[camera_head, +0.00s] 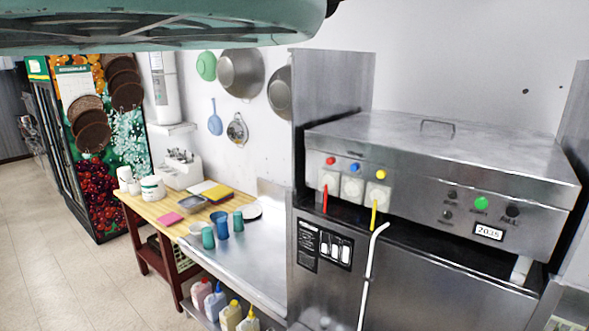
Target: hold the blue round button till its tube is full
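The blue round button (355,167) is on the front of the steel dishwasher-like machine (460,195), between a red button (331,161) and a yellow button (381,174). Below each button is a pale square block; the middle block (352,188) is under the blue one. A red piece (325,198) hangs below the left block and a yellow one (374,214) below the right block. No blue tube can be made out. A dark panel (337,249) below shows several small white upright shapes, too small to read. My gripper is not in view.
A teal part of my own body covers the top left. A white bent handle (371,270) stands out from the machine's front. A steel counter (245,262) with blue and green cups (220,224) is to the left. Bottles (231,315) stand below. Floor at left is clear.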

